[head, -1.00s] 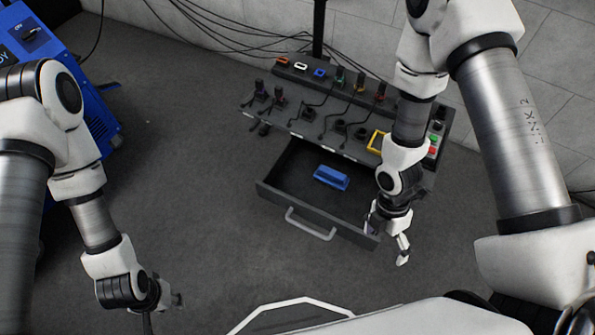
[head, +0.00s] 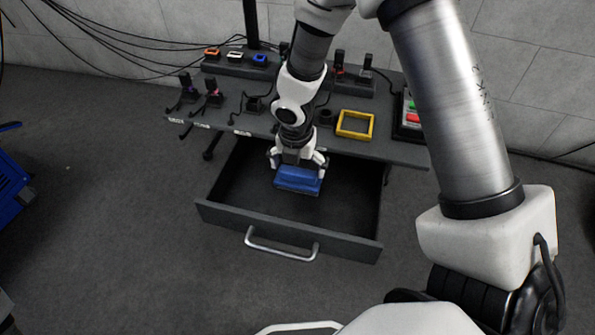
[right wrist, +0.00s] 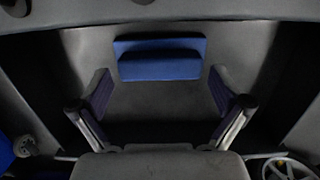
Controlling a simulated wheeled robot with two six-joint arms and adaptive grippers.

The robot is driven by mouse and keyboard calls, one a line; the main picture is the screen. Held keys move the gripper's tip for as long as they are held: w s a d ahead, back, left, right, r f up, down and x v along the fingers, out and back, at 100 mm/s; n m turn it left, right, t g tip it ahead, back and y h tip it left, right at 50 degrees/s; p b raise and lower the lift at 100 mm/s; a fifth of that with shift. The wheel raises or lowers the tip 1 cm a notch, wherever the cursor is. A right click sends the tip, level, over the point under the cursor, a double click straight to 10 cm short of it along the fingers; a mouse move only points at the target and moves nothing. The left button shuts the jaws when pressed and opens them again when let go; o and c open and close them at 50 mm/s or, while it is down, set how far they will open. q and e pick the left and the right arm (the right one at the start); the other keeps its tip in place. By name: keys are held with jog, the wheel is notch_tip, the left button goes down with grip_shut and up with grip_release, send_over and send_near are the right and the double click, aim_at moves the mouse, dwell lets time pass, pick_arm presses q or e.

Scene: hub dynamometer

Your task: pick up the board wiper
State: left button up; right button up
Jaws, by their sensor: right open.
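The board wiper (head: 298,180) is a blue block lying in the open dark drawer (head: 345,245). My right gripper (head: 299,165) is over the drawer, just behind and above the wiper in the head view. In the right wrist view the wiper (right wrist: 160,62) shows beyond the open fingertips of the right gripper (right wrist: 160,85), roughly centred between them. The fingers stand wide apart with nothing between them. I cannot tell the exact height gap to the wiper. My left gripper is out of the head view.
The drawer's metal handle (head: 281,244) faces the front. Above the drawer is a dark bench top (head: 375,150) with a yellow frame (head: 355,124), plugs and cables. A box with red and green buttons (head: 411,117) stands at right.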

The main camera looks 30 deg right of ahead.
aim_at(298, 171)
notch_tip(298, 171, down, 2)
jog(key=shift+w+f+b, duration=0.1)
jog(key=shift+f+b, duration=0.1)
jog(key=shift+b, duration=0.1)
jog(key=shift+r, duration=0.2)
jog(key=shift+c, duration=0.7)
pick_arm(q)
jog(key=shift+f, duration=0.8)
pick_arm(e)
jog(key=c, duration=0.7)
notch_tip(298, 171, up, 10)
jog(key=p, duration=0.8)
jog(key=shift+r, duration=0.1)
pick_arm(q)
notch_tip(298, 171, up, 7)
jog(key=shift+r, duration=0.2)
pick_arm(e)
jog(key=shift+d, duration=0.1)
